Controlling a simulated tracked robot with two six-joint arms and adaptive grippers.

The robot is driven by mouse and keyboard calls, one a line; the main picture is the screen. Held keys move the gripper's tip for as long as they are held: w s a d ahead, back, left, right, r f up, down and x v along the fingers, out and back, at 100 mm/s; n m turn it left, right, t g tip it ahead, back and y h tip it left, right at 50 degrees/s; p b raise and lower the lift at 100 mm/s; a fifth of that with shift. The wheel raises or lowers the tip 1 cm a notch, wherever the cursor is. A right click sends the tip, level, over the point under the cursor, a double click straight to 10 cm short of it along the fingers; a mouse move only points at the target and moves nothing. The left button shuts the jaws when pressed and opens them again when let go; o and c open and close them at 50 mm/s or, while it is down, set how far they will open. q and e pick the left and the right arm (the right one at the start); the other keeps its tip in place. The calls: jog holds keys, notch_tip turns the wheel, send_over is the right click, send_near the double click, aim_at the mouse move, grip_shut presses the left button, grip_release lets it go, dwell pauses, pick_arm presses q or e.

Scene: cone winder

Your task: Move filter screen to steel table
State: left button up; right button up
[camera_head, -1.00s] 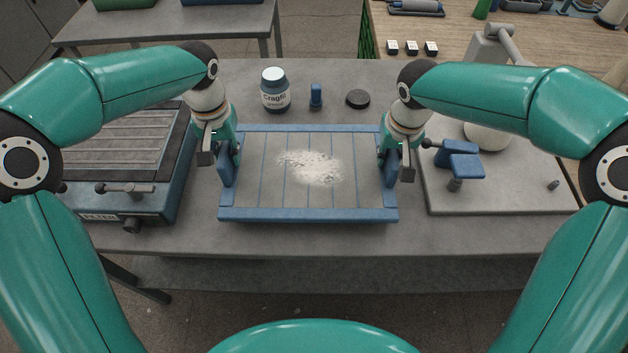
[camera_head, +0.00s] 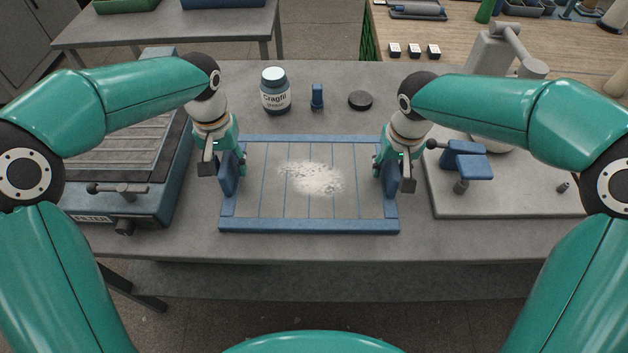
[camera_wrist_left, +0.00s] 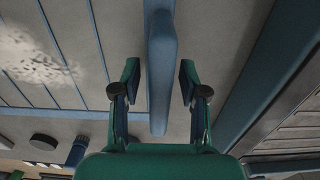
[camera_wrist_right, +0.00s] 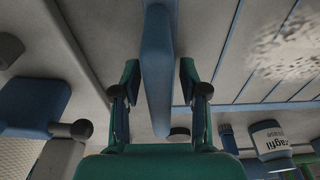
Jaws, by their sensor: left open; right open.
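The filter screen (camera_head: 309,228) has a blue frame and a grey ribbed panel with white powder (camera_head: 315,178) near its middle. It lies on the steel table (camera_head: 300,248). My left gripper (camera_head: 233,172) is at its left side, open, with the fingers either side of the blue handle (camera_wrist_left: 161,70) in the left wrist view. A gap shows between handle and fingers. My right gripper (camera_head: 387,174) is at its right side, open, with the fingers either side of the other blue handle (camera_wrist_right: 157,70) in the right wrist view, also with gaps.
A blue filter unit (camera_head: 165,200) stands close on the left. A grey base with a blue clamp (camera_head: 466,160) stands on the right. A labelled jar (camera_head: 276,92), a small blue piece (camera_head: 317,97) and a black disc (camera_head: 360,100) stand behind the screen. The table front is clear.

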pick_arm(q)
notch_tip(320, 180, up, 12)
jog(key=shift+f, duration=0.2)
pick_arm(e)
jog(key=shift+r, duration=0.1)
pick_arm(q)
jog(key=shift+r, duration=0.15)
pick_arm(e)
jog(key=shift+r, duration=0.2)
jog(key=r, duration=0.3)
jog(key=s+r, duration=0.1)
jog(key=r, duration=0.6)
jog(key=shift+s, duration=0.2)
jog(key=shift+s+r, duration=0.15)
jog(key=shift+r, duration=0.45)
